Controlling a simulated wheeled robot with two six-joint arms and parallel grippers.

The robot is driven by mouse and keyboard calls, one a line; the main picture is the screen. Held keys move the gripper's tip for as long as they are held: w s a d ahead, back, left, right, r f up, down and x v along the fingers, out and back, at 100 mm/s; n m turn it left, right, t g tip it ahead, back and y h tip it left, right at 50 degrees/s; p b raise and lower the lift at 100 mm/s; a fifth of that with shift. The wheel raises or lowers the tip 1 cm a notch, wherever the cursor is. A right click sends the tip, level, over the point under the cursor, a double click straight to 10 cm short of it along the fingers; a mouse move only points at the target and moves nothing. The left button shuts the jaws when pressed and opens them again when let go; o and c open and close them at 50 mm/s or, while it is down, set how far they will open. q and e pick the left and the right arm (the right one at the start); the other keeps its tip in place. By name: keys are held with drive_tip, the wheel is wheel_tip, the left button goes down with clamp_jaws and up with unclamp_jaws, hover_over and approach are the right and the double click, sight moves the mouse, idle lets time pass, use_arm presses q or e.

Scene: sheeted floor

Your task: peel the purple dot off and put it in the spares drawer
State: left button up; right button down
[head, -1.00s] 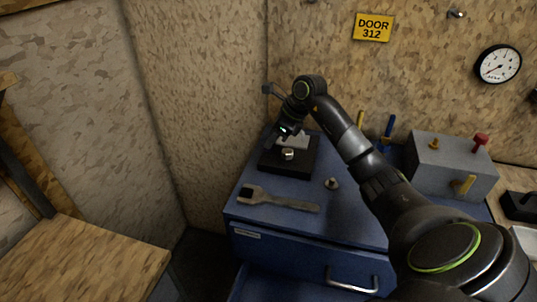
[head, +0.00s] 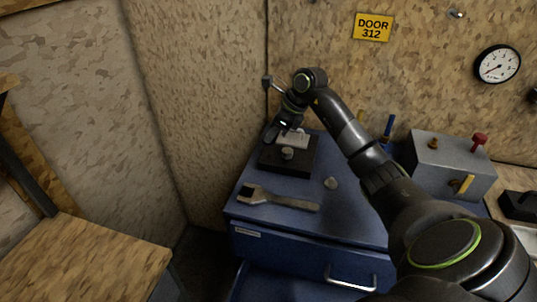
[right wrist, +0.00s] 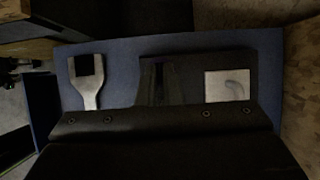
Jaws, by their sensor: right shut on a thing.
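My right gripper (head: 273,134) is above the left back part of a dark block (head: 272,160) on a blue cabinet (head: 255,211). In the right wrist view its fingers (right wrist: 159,82) are close together, with a faint dark purple sliver (right wrist: 159,68) between them, which looks like the purple dot. A pale plate (head: 296,139) is on the dark block; in the right wrist view this plate (right wrist: 226,86) carries a grey curved mark. The cabinet's blue drawer front (head: 300,262) has a metal handle (head: 352,283) and a small label (head: 247,232); I cannot read the label. My left gripper is out of view.
A grey box (head: 445,160) with red and yellow knobs stands at the right. Plywood walls close in behind and left. A wooden surface (head: 80,265) is at lower left.

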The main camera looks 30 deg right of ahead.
sight(272, 143)
drive_tip(key=shift+r+p, duration=0.8)
drive_tip(key=shift+r, duration=1.15)
drive_tip(key=shift+s, duration=0.1)
